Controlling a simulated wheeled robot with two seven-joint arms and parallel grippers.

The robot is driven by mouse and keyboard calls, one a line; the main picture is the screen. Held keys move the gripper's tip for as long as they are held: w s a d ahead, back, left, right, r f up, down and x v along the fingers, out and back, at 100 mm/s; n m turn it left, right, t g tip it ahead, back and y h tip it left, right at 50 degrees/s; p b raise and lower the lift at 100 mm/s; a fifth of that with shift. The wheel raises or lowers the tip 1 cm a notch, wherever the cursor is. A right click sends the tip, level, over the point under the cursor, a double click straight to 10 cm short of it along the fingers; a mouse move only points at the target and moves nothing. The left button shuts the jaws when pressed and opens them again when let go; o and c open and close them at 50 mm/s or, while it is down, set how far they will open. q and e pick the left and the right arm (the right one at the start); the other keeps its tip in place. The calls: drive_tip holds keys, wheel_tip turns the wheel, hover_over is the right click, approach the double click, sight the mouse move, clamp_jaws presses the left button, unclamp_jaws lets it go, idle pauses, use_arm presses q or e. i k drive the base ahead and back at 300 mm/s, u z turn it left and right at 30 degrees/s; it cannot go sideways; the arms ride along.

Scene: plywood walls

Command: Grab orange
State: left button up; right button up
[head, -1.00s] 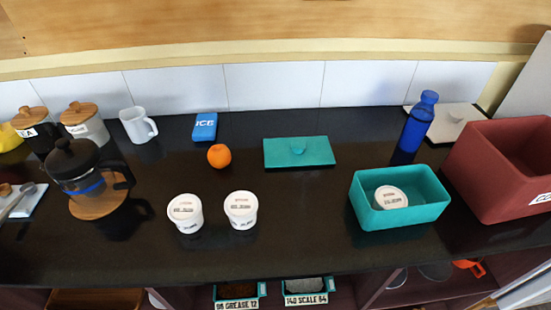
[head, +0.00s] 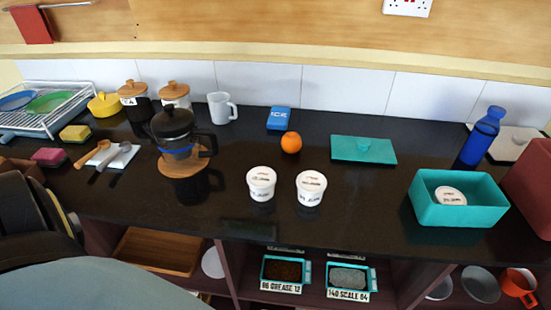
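The orange (head: 291,142) sits on the dark countertop, a little right of the middle of the head view. It stands just in front of a blue ice pack (head: 280,118) and behind two white lidded tubs (head: 261,183). Nothing covers it and nothing holds it. Neither of my grippers shows in the head view. A part of my own body fills the lower left corner.
Shelves with labelled bins (head: 286,272) lie below the counter.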

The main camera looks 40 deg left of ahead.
sight(291, 142)
drive_tip(key=k, duration=0.5)
drive_tip(key=u, duration=1.5)
drive_tip(key=i, duration=0.5)
